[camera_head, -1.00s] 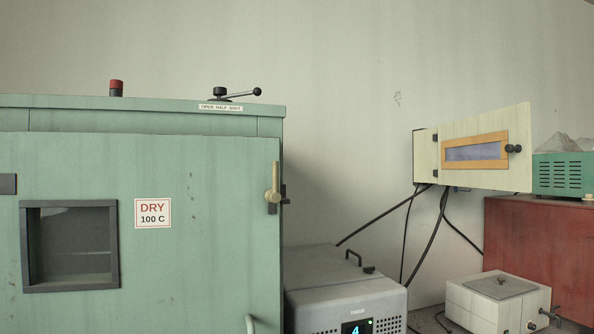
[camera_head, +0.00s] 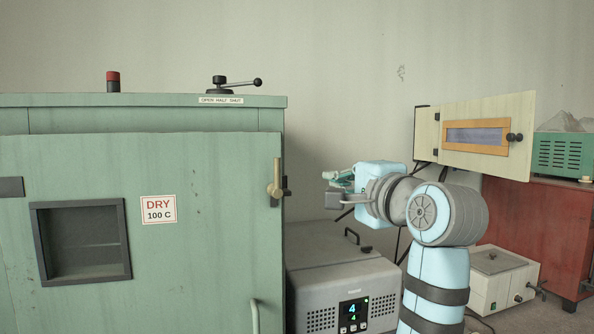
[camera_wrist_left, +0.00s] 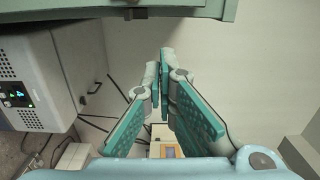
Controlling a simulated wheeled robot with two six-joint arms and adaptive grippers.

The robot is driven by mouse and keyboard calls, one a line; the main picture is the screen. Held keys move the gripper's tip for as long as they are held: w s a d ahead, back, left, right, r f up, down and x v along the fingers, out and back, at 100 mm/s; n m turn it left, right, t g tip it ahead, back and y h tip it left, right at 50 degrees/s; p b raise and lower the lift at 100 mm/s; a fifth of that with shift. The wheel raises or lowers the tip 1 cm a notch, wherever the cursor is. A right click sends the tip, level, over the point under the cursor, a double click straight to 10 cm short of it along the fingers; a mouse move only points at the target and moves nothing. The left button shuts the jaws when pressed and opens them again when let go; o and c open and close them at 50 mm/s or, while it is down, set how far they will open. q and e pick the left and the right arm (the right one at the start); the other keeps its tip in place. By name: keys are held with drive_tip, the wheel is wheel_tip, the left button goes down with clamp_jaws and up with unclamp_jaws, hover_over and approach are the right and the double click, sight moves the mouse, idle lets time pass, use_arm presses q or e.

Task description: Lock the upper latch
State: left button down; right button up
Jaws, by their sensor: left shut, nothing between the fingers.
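The upper latch is a brass lever (camera_head: 277,177) on a dark mount at the right edge of the green oven door (camera_head: 200,260). The lever stands upright. My left gripper (camera_head: 329,188) is to the right of the latch, apart from it, with its fingers toward the oven. In the left wrist view the two teal fingers (camera_wrist_left: 164,75) meet at their tips with nothing between them. The latch is not seen in that view; a green edge (camera_wrist_left: 180,10) runs along its top. My right gripper is not in view.
A grey instrument (camera_head: 345,285) with a lit display stands below my left gripper. A pale door (camera_head: 470,168) with a window stands open behind my arm. A white box (camera_head: 495,275) and red cabinet (camera_head: 565,225) are at right. A lower handle (camera_head: 255,315) is on the oven.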

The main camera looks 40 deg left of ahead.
sight(275, 176)
use_arm(q)
drive_tip(key=w+a+p, duration=0.3)
drive_tip(key=a, duration=0.8)
drive_tip(key=shift+a+f+p, duration=0.2)
drive_tip(key=shift+a+p, duration=0.1)
drive_tip(key=shift+p, duration=0.1)
